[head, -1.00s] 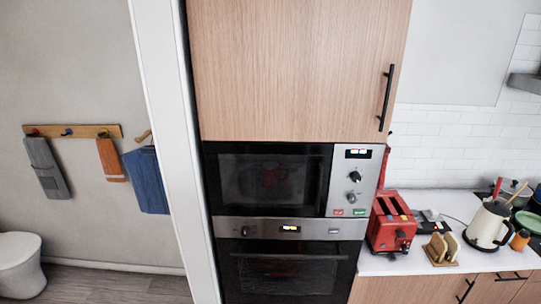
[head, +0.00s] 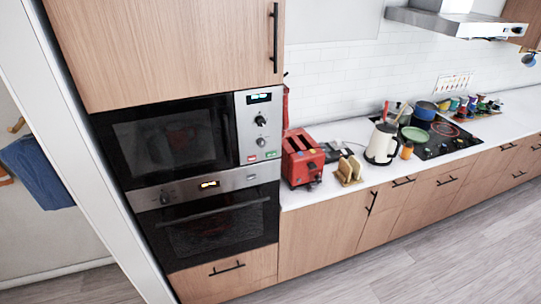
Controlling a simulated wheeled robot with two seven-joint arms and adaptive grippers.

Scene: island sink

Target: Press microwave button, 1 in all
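The microwave (head: 170,142) is built into a tall wooden cabinet at the left of the head view, with its dark door shut. Its steel control panel (head: 258,112) is on the right side, with a lit display at the top and two dark knobs below it. At the panel's bottom are a red button (head: 251,158) and a green button (head: 271,154), side by side. Neither of my grippers is in view.
An oven (head: 210,222) sits directly below the microwave. The wooden floor (head: 430,245) before the counter is clear.

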